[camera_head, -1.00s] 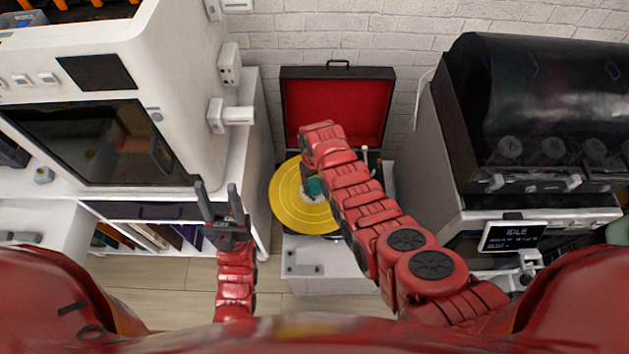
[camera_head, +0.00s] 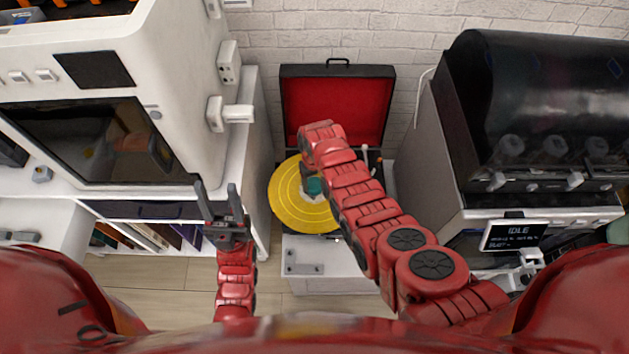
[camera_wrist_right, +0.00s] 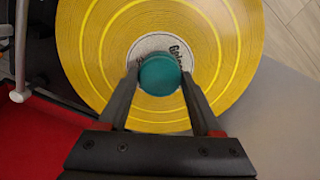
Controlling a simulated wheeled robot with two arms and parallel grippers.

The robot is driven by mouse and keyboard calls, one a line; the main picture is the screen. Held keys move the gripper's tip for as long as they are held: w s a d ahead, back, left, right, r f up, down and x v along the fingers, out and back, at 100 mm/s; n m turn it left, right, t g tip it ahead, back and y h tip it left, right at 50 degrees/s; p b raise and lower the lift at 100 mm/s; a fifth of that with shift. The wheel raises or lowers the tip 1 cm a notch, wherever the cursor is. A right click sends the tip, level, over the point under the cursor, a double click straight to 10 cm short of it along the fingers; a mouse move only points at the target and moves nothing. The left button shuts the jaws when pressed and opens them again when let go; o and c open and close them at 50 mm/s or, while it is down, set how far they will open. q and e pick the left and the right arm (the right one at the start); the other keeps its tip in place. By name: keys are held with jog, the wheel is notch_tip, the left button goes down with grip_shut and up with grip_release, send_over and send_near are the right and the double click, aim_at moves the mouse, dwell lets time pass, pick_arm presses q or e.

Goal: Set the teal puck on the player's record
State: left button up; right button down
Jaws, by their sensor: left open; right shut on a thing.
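The teal puck (camera_wrist_right: 160,75) shows between the fingertips of my right gripper (camera_wrist_right: 159,82), which is shut on it. In the wrist view the puck is over the pale centre label of the yellow record (camera_wrist_right: 90,45). I cannot tell whether it touches the record. In the head view the puck (camera_head: 315,187) is partly hidden by my right arm, over the yellow record (camera_head: 290,205) on the player. The player's red-lined lid (camera_head: 338,108) stands open behind. My left gripper (camera_head: 217,190) is open and empty, left of the player.
A white machine (camera_head: 205,130) with a dark window stands at the left. A grey and black machine (camera_head: 530,120) with an "IDLE" screen stands at the right. The player's tonearm (camera_wrist_right: 20,60) lies beside the record. A white stand (camera_head: 325,255) is below the player.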

aim_at(315, 184)
jog(key=shift+f+b, duration=0.3)
jog(key=shift+f, duration=0.05)
jog(key=shift+c, duration=1.7)
grip_release()
jog(key=shift+r, duration=0.15)
notch_tip(315, 184, up, 6)
jog(key=p, duration=0.4)
jog(key=shift+f+p, duration=0.25)
jog(key=shift+p, duration=0.05)
notch_tip(315, 184, up, 5)
jog(key=p, duration=0.3)
jog(key=shift+r, duration=0.15)
